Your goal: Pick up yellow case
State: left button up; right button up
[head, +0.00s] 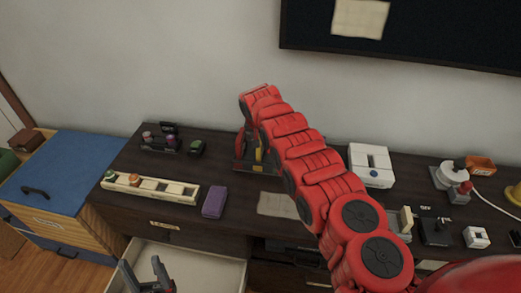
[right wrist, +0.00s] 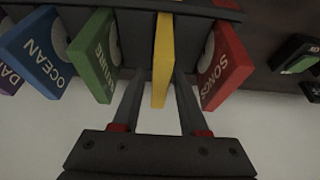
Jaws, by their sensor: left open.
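The yellow case (right wrist: 163,60) stands upright in a dark rack (right wrist: 140,82), between a green case (right wrist: 93,55) and a red case (right wrist: 226,65) in the right wrist view. My right gripper (right wrist: 160,76) is open, with one finger on each side of the yellow case; the right finger is very close to it, and contact cannot be told. In the head view the yellow case (head: 259,155) shows as a thin strip at the rack, partly behind my red right arm. My left gripper (head: 147,276) is open and empty, low over an open drawer.
Blue (right wrist: 38,52) and purple cases stand farther left in the rack. On the dark cabinet top are a purple box (head: 214,202), a cream tray (head: 150,188) and a white device (head: 370,165). The open drawer (head: 205,267) juts out below. A wall is close behind.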

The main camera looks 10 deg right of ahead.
grip_shut()
dwell(1.1)
